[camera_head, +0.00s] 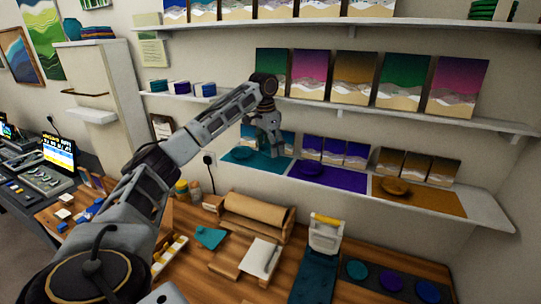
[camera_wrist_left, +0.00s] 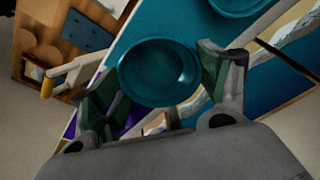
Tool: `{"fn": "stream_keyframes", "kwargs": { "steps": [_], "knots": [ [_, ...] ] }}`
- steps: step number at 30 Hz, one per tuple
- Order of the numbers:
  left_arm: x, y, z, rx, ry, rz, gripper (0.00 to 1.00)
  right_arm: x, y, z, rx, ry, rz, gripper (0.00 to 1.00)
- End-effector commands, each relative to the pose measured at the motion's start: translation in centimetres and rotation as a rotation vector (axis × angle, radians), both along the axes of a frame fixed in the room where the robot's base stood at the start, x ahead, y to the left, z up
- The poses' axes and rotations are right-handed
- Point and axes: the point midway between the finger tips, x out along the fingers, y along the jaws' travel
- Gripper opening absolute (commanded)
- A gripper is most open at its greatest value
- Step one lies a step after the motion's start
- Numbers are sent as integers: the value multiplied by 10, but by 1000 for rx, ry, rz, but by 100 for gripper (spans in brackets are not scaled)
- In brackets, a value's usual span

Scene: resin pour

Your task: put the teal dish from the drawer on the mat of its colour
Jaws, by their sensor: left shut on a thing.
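My left gripper (camera_head: 275,145) is at the lower wall shelf, above the teal mat (camera_head: 262,167). In the left wrist view, my left gripper (camera_wrist_left: 160,95) is shut on a round teal dish (camera_wrist_left: 158,73), which sits between its two fingers. A second teal dish (camera_head: 242,153) lies on the left part of the teal mat; a teal dish also shows at the top edge of the left wrist view (camera_wrist_left: 238,4). In the head view the held dish is mostly hidden by the gripper, and I cannot tell whether it touches the mat. My right gripper is out of view.
A purple mat (camera_head: 345,182) with a purple dish (camera_head: 312,168) and an orange mat (camera_head: 440,200) with an orange dish (camera_head: 395,187) share the shelf. Small pictures (camera_head: 357,154) stand behind the mats. Another shelf (camera_head: 350,112) runs above. A wooden bench (camera_head: 205,270) is below.

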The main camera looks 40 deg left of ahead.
Motion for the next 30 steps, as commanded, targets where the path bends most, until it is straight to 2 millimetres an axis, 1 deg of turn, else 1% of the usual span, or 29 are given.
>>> {"fn": "stream_keyframes", "kwargs": {
  "steps": [5,8,12,18,30],
  "knots": [
    [-1,0,-5,1,2,0,50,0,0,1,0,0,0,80],
    [-1,1,-14,0,2,1,50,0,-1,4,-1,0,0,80],
    [-1,1,-31,1,4,0,50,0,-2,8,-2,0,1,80],
    [3,1,-37,-1,0,1,50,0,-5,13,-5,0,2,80],
    [3,2,-40,-1,0,1,50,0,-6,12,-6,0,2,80]
  ]
}}
